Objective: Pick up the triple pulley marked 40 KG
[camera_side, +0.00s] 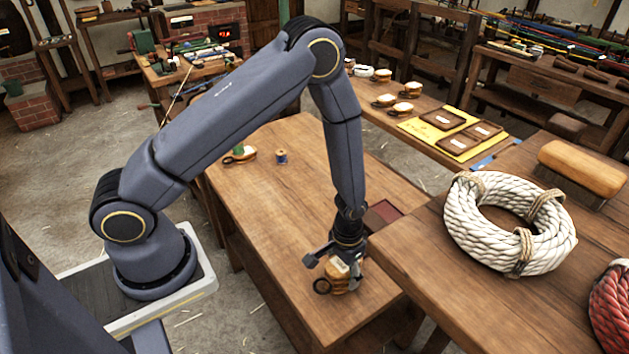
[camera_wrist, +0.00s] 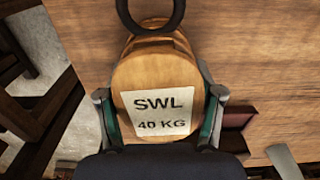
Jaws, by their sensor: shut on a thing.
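The triple pulley (camera_wrist: 157,72) has a wooden body, a dark ring at one end and a pale label reading "SWL 40 KG" in the wrist view. In the side view the pulley (camera_side: 337,283) is at the near right part of the wooden table. My gripper (camera_wrist: 160,120) has one finger on each side of the pulley's body and is shut on it. In the side view my gripper (camera_side: 346,254) is above and around the pulley, pointing down. I cannot tell whether the pulley touches the tabletop.
A dark red tray (camera_side: 383,213) lies just behind the gripper. Another pulley (camera_side: 240,156) and a small blue spool (camera_side: 281,157) stand at the table's far end. The table's middle is clear.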

